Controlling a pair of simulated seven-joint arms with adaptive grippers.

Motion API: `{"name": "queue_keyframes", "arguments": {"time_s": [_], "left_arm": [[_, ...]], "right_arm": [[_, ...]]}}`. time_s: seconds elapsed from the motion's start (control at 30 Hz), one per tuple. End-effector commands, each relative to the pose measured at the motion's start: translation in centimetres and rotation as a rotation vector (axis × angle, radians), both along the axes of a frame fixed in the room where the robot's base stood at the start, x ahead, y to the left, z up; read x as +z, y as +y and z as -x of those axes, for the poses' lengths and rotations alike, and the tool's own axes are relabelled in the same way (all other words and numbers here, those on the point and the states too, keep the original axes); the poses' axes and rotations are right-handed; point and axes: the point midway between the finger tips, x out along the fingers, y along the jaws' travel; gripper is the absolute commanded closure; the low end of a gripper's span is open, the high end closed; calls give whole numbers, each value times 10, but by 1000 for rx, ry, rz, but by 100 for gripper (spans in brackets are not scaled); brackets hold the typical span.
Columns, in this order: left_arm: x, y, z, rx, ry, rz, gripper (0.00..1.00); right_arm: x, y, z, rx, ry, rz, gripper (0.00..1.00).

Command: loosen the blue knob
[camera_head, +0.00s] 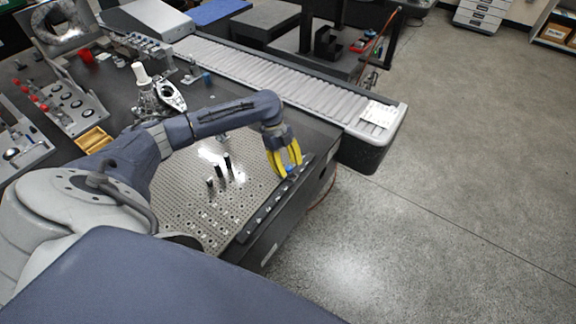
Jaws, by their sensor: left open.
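My left gripper (287,170) has yellow fingers and points down at the right edge of the perforated metal plate. It is open. A small patch of blue, the blue knob (289,168), shows between and behind the fingertips, on the dark rail along the plate's edge. The fingers hide most of the knob, and I cannot tell whether they touch it. My right gripper is not in view.
The perforated plate (195,205) carries several short black posts (227,162) left of the gripper. The dark rail (262,215) runs along its right edge. A grey ribbed conveyor-like bed (270,75) lies behind. The floor (450,190) to the right is clear.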

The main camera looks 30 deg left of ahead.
Motion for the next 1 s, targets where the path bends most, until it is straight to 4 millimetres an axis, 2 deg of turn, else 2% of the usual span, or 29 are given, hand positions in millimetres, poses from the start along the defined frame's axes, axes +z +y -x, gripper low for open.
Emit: {"name": "queue_keyframes", "arguments": {"time_s": [0.1, 0.5, 0.87, 1.0], "left_arm": [[0, 0, 0, 0, 0, 0, 55], [0, 0, 0, 0, 0, 0, 100], [1, 0, 0, -1, -1, 1, 100], [1, 0, 0, -1, -1, 1, 85]], "right_arm": [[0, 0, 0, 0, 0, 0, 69], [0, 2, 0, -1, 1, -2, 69], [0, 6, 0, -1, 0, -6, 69], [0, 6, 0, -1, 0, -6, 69]]}}
